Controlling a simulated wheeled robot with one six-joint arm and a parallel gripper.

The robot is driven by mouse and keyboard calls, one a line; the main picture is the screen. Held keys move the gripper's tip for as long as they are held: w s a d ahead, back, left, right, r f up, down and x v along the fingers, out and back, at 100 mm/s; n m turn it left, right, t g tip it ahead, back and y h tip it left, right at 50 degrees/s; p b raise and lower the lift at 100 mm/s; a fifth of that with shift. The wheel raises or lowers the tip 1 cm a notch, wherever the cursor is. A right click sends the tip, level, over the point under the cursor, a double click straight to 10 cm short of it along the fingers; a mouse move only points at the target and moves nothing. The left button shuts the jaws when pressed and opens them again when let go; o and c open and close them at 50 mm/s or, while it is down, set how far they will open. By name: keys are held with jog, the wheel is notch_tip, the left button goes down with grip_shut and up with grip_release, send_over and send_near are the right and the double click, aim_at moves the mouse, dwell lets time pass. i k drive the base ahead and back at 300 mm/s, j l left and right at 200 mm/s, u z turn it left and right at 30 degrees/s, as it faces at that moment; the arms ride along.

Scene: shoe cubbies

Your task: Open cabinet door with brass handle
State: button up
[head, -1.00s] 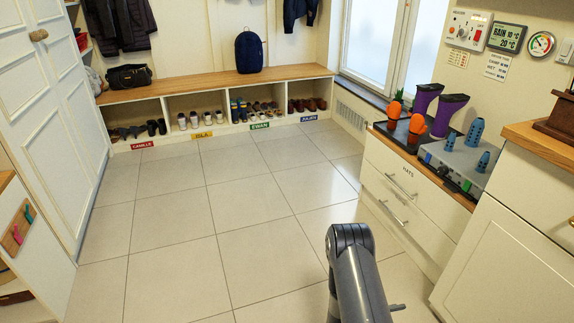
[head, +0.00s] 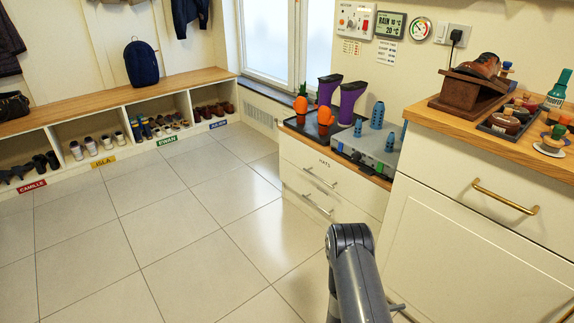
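A cream cabinet (head: 460,150) with a wooden top stands at the right. A horizontal brass bar handle (head: 505,196) is on its upper front, which looks like a shut drawer. Below it is a wide framed panel (head: 470,255), which looks like a door and is shut. A small brass-coloured piece shows at the bottom right edge of the picture, too cut off to tell what it is. My grey arm rises from the bottom, left of the cabinet. My gripper is not in view.
A lower cream unit with silver-handled drawers (head: 318,177) marked HATS stands left of the cabinet. The cabinet top holds a shoe on a wooden stand (head: 465,95) and shoe-care items. The tiled floor (head: 180,240) is clear. A shoe bench (head: 120,103) runs along the back.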

aim_at(436, 256)
jog(key=z, duration=1.6)
